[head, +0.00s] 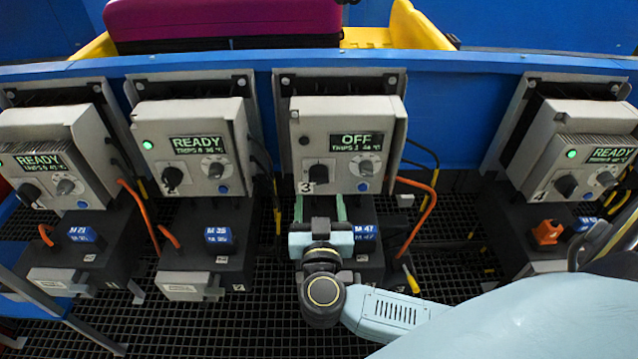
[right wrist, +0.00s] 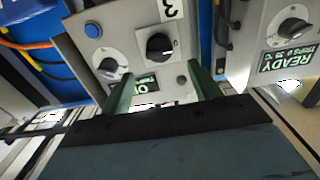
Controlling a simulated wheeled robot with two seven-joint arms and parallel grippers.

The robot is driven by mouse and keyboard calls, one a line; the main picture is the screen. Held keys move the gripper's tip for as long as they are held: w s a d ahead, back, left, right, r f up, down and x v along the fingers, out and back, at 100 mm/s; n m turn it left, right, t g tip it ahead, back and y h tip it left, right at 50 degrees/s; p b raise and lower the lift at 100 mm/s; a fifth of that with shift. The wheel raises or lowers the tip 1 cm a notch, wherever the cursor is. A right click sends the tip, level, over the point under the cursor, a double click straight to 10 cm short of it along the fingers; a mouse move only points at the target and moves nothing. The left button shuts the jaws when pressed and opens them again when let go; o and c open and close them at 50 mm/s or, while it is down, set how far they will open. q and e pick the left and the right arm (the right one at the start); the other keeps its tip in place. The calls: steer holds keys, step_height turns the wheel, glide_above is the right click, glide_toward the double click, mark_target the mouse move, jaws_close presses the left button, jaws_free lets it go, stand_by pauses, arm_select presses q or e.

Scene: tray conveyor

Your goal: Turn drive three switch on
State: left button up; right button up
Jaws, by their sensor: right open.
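The drive three box (head: 348,130) is a grey cabinet marked 3, third from the left, with a display reading OFF (head: 356,143) and an unlit round lamp (head: 303,140). Its black rotary switch (head: 318,173) is at the lower left of its face; the switch also shows in the right wrist view (right wrist: 160,46), upside down there. My right gripper (head: 320,207) is open, its two green fingers pointing at the box just below the switch. In the right wrist view its fingertips (right wrist: 163,70) stand either side of the switch's line, apart from it. My left gripper is out of view.
Two drive boxes at left (head: 192,125) (head: 50,140) read READY with green lamps. Drive four (head: 585,130) is at right, with an orange piece (head: 547,232) below it. Orange cables (head: 425,215) hang beside the boxes. A magenta case (head: 220,18) lies behind the blue rail (head: 450,63).

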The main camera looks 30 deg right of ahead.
mark_target(319, 177)
steer(key=b+x, duration=0.1)
steer(key=x, duration=0.5)
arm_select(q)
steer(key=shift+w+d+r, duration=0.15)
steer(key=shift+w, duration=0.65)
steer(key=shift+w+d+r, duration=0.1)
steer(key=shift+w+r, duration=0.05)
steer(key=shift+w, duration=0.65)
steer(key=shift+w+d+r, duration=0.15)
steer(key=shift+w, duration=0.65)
arm_select(e)
steer(key=shift+w+d, duration=0.3)
steer(key=shift+w, duration=0.25)
steer(key=shift+c, duration=0.3)
steer(key=c, duration=0.9)
